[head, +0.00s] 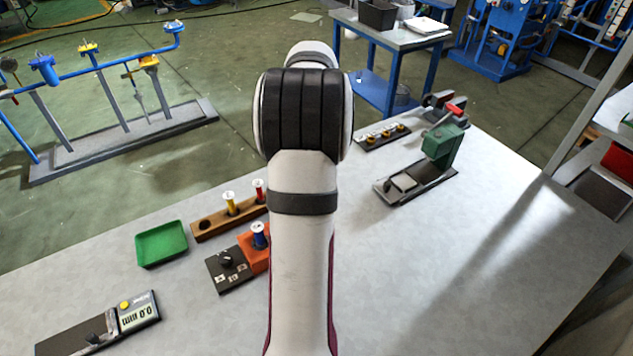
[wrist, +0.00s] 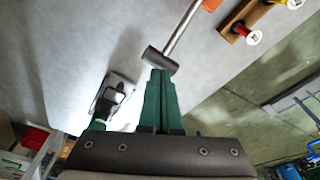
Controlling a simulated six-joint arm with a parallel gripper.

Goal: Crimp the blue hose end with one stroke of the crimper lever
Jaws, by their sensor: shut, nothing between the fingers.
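The blue hose end (head: 259,235) stands upright in the orange crimper (head: 256,253), just left of my arm in the head view. The crimper has a dark base with a knob. In the wrist view its corner (wrist: 211,4) shows at the top, with the grey lever (wrist: 181,28) running down to a dark cross-handle (wrist: 160,60). My gripper (wrist: 160,72) has green fingers, shut and empty, with the tips at the cross-handle. I cannot tell whether they touch it. My arm hides the lever and gripper in the head view.
A wooden rack (head: 212,228) holds yellow (head: 229,204) and red (head: 259,191) hose ends. A green tray (head: 161,243) and a gauge (head: 137,311) lie left. A green press (head: 441,146) and a small dark rack (head: 382,137) stand at the back right. The right tabletop is clear.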

